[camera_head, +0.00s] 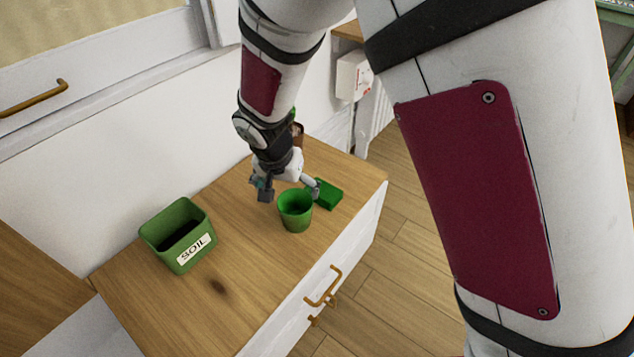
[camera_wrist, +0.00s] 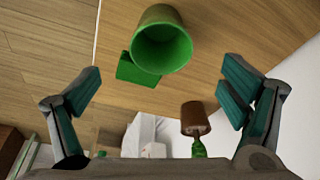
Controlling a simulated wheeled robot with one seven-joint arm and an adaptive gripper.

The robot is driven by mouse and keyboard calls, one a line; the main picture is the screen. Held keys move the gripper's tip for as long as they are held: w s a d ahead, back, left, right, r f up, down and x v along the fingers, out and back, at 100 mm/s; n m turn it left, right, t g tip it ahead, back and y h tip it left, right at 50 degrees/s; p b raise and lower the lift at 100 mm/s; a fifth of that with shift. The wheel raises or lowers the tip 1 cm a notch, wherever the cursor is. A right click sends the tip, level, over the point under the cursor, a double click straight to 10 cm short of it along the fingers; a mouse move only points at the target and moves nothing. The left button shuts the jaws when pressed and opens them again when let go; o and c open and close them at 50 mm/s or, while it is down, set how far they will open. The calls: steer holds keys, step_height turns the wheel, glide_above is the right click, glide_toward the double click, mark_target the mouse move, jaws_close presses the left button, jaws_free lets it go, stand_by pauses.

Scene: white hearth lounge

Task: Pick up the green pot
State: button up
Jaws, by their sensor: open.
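The green pot (camera_head: 295,212) stands upright and empty on the wooden top of a white cabinet, near its front edge. In the wrist view the pot (camera_wrist: 162,42) is at the top middle, its open mouth showing. My gripper (camera_head: 288,190) is just behind the pot in the head view. In the wrist view its two fingers (camera_wrist: 160,95) are spread wide with nothing between them. The pot lies beyond the fingertips, and I see no contact.
A green box labelled SOIL (camera_head: 180,236) stands to the left. A brown pot with a green plant (camera_wrist: 195,120) is behind my gripper. The wooden top (camera_head: 235,290) is clear in front.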

steer(key=b, duration=0.2)
glide_toward(297, 207)
steer(key=shift+s+d+f, duration=0.2)
steer(key=shift+s+f, duration=0.05)
steer(key=shift+s, duration=0.35)
steer(key=shift+s+d+f, duration=0.2)
steer(key=shift+s+f, duration=0.05)
steer(key=shift+s, duration=0.3)
steer(key=shift+w+b+x, duration=0.2)
steer(key=shift+b+x, duration=0.55)
steer(key=shift+x, duration=0.75)
steer(key=shift+w+b+x, duration=0.25)
steer(key=shift+b+x, duration=0.45)
steer(key=shift+x, duration=0.85)
steer(key=shift+a+r, duration=0.1)
steer(key=shift+r, duration=0.05)
steer(key=shift+c, duration=0.5)
steer(key=c, duration=1.4)
steer(key=shift+o, duration=0.2)
steer(key=shift+r, duration=0.1)
